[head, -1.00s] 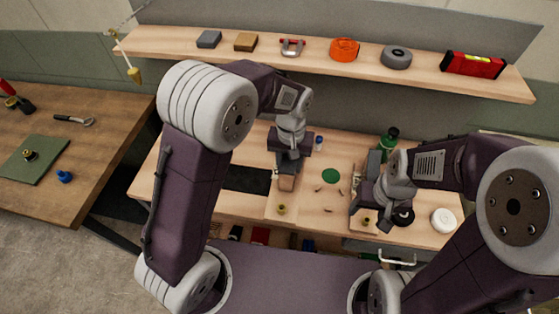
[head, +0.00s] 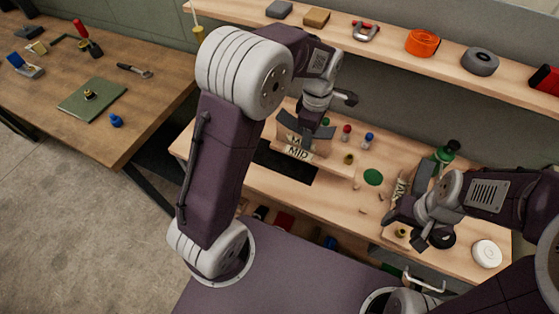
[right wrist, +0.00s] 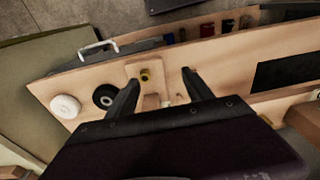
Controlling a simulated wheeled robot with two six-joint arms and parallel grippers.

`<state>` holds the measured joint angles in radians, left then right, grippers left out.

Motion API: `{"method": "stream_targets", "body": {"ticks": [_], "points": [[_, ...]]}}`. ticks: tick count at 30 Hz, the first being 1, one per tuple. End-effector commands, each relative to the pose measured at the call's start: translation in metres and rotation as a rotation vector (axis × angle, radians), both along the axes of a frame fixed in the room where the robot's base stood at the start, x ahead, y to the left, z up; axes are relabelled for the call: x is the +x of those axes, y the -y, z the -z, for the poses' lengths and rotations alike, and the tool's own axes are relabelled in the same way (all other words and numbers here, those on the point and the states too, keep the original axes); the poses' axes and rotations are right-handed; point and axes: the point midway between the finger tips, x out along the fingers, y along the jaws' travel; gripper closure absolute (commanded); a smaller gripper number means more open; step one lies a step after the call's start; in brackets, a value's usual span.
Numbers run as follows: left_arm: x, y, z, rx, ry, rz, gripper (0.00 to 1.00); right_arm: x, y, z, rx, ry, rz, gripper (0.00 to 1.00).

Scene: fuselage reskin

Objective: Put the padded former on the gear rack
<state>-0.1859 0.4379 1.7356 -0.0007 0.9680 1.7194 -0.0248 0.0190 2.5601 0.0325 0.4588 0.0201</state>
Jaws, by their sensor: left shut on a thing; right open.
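My left gripper (head: 306,134) is shut on a wooden piece marked MID (head: 298,153), over the back left part of the bench. I take it to be the former; its padding is not clear, and the gripper and arm hide part of it. My right gripper (head: 420,222) is open near the bench's right front. In the right wrist view the open fingers (right wrist: 160,90) have a brass-coloured knob (right wrist: 145,74) on a small wooden block beyond them. I cannot tell which thing is the gear rack.
A wall shelf (head: 390,38) holds an orange roll (head: 422,43) and a grey roll (head: 480,61). A green bottle (head: 446,152) and a white disc (head: 487,253) are at the right.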

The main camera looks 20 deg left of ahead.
Motion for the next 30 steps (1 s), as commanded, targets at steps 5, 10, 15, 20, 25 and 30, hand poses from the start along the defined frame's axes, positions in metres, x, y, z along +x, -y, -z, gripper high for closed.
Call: {"method": "stream_targets", "body": {"ticks": [5, 10, 15, 20, 25, 30], "points": [[0.001, -0.008, 0.003, 0.000, 0.000, -0.009, 1.00, 0.000, 0.000, 0.000, 0.000, 0.000, 0.000, 0.40], [0.001, -0.047, 0.027, 0.000, -0.004, -0.013, 1.00, 0.000, 0.000, 0.002, 0.000, 0.000, 0.000, 0.40], [0.003, -0.090, 0.053, 0.000, -0.002, -0.011, 1.00, 0.000, 0.000, 0.003, 0.000, 0.000, 0.000, 0.40], [0.005, -0.114, 0.067, 0.000, -0.001, -0.007, 1.00, 0.000, 0.000, 0.003, 0.000, 0.000, 0.000, 0.40], [0.006, -0.120, 0.071, 0.000, 0.001, -0.003, 1.00, 0.000, 0.000, 0.003, 0.000, 0.000, 0.000, 0.40], [0.005, -0.119, 0.098, 0.000, -0.002, -0.003, 1.00, 0.000, 0.000, 0.006, 0.000, 0.000, 0.000, 0.40]]}}
